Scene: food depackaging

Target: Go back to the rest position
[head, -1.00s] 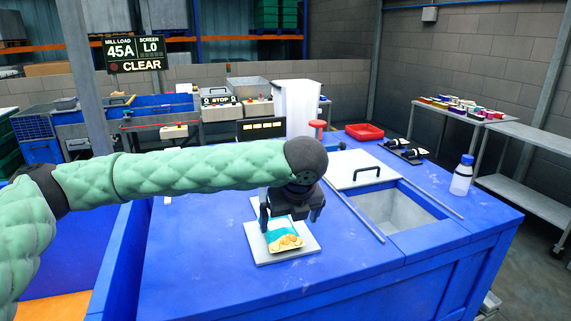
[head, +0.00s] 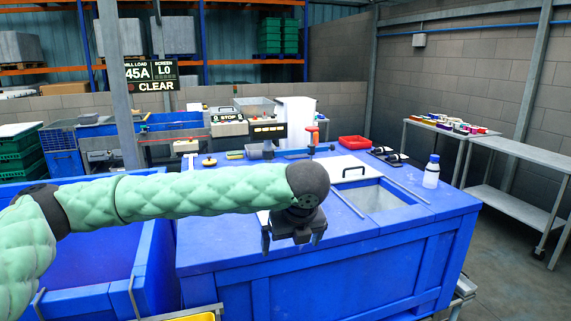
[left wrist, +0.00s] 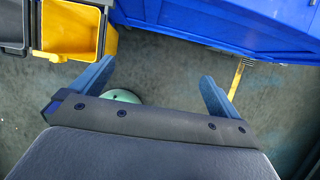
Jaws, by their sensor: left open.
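My left gripper (head: 292,240) hangs at the end of my green padded arm, pointing down in front of the blue worktable (head: 215,252). In the left wrist view the fingers of my left gripper (left wrist: 155,88) are spread apart with nothing between them. The grey floor (left wrist: 165,75) lies below them, and the worktable's side (left wrist: 225,28) runs along the top. My right gripper is not in view.
A blue bin (head: 95,265) stands left of the worktable. A yellow container (left wrist: 88,30) is at the wrist view's top left. On the worktable are a sunken basin (head: 385,198), a bottle (head: 431,172) and a red tray (head: 355,142). Floor is free at right.

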